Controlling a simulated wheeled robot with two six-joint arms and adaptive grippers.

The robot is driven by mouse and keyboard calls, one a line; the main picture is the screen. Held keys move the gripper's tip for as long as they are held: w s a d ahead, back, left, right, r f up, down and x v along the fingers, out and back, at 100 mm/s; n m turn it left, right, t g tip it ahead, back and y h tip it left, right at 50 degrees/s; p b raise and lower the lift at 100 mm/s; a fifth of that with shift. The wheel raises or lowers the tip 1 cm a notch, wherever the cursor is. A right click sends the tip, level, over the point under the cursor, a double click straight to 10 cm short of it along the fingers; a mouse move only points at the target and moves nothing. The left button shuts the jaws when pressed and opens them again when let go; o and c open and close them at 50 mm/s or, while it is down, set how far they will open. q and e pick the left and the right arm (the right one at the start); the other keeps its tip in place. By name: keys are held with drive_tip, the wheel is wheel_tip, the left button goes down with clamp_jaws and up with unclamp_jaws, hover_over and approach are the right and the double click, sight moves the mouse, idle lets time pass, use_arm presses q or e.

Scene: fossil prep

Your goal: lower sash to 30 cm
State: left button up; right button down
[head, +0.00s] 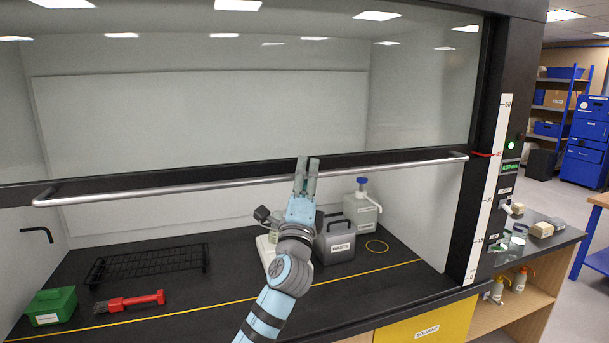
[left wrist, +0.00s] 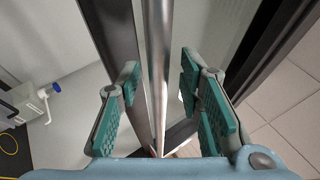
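The sash (head: 250,100) is a large glass pane with a black lower frame and a silver handle bar (head: 130,191) along it. Its lower edge stands well above the bench. A white scale (head: 490,190) runs down the right post, with a red pointer (head: 482,154) beside the mark that looks like 45, about level with the bar's right end. My left gripper (head: 307,166) is at the bar, right of its middle. In the left wrist view my gripper (left wrist: 160,85) is open, with the bar (left wrist: 158,60) between its fingers and gaps on both sides. My right gripper is out of view.
Inside the hood are a green box (head: 51,306), a red-handled brush (head: 130,301), a black rack (head: 147,264), a grey waste container (head: 336,243) and a white jug (head: 362,212). A yellow line (head: 225,303) crosses the bench. A green-lit panel (head: 511,146) is on the post.

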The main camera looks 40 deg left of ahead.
use_arm(q)
drive_tip(key=shift+c, duration=0.6)
clamp_jaws()
drive_tip(key=shift+f, duration=0.1)
wheel_tip(320, 180, down, 15)
drive_tip(key=b, duration=1.3)
drive_tip(key=shift+o, duration=0.6)
unclamp_jaws()
drive_tip(key=shift+w, duration=0.1)
